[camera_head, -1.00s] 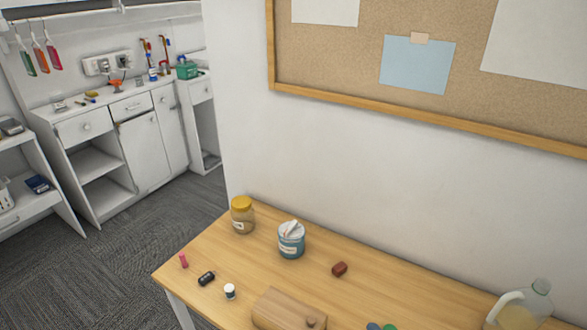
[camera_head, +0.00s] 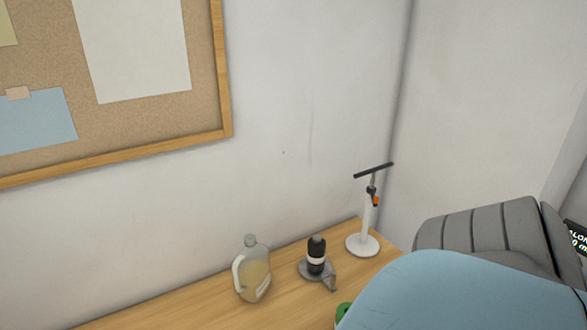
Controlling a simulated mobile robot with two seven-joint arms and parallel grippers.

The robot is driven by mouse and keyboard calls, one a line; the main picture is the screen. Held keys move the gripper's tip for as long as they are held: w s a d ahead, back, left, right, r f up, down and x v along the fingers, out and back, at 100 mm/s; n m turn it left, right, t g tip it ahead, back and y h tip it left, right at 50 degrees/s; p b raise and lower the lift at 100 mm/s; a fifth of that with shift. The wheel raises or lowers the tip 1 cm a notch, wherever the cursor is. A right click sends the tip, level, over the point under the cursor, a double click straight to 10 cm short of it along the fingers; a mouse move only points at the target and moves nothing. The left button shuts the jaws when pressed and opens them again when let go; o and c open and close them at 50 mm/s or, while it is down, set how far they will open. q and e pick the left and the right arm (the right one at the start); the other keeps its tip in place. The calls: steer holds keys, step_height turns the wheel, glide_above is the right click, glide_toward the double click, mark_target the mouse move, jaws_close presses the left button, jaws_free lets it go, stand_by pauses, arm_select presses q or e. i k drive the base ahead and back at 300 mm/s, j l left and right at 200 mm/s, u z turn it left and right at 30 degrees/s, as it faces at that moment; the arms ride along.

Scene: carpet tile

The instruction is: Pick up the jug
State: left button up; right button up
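Neither of my grippers is in view.
Right of the jug on the table (camera_head: 187,307) are a black bottle (camera_head: 316,257) on a grey metal base and a white stand (camera_head: 366,232) with a black crossbar. A blue rounded surface (camera_head: 465,295) and a grey ribbed object (camera_head: 480,228) fill the lower right. A green thing peeks out beside the blue surface.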

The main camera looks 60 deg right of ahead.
mark_target(251, 269)
steer(key=z, duration=1.7)
steer(key=k+l+z, duration=0.1)
steer(key=l+z, duration=0.2)
steer(key=l, duration=1)
steer(key=i+j, duration=0.15)
steer(key=j, duration=0.15)
steer(key=i+j, duration=0.2)
steer(key=k+j, duration=0.05)
steer(key=j, duration=0.05)
